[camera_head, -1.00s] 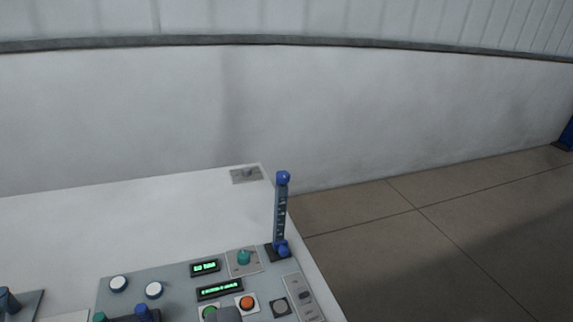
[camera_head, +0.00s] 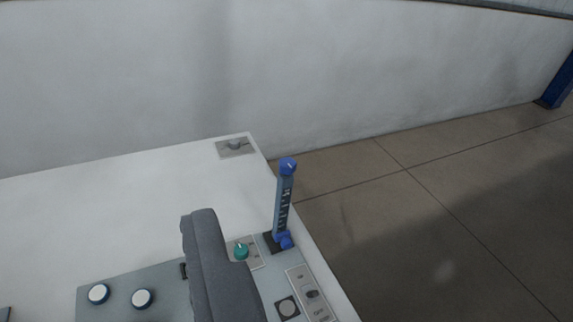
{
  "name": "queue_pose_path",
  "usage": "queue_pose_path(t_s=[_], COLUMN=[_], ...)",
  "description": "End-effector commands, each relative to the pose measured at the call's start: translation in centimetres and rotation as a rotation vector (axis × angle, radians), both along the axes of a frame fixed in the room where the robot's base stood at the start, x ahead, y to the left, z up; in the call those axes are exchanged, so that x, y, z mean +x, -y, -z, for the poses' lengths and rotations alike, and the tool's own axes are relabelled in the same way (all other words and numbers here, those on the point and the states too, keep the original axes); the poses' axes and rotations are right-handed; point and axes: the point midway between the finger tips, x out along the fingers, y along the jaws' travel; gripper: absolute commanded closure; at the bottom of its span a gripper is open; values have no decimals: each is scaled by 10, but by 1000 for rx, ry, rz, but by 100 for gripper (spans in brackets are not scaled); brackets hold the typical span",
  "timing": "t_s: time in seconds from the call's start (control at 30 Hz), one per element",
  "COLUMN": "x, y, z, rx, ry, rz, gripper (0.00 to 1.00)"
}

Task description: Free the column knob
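A slim blue column (camera_head: 283,206) with a dark marked face stands upright near the right edge of the white desk. A round blue knob (camera_head: 287,165) caps its top. Another blue knob (camera_head: 286,241) sits at its foot, by a dark base. A grey rounded part of my gripper (camera_head: 211,265) rises from the bottom edge, left of the column and visibly apart from it in the picture. Only this one part shows, so I cannot tell whether the gripper is open or shut. I see nothing held.
The control panel (camera_head: 115,283) carries two white buttons at left, a teal knob (camera_head: 241,251) near the column and a grey switch plate (camera_head: 311,294) at right. My gripper hides the panel's middle. Tiled floor (camera_head: 440,215) lies clear to the right; a white wall (camera_head: 330,80) stands behind.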

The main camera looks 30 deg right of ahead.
Motion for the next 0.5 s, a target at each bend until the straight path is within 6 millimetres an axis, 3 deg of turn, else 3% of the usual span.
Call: queue_pose_path(t_s=[0.17,0.5], x=[25,120], y=[5,39], z=[11,79], rx=[-85,-529], ry=[-64,-395], rz=[10,25], gripper=[45,45])
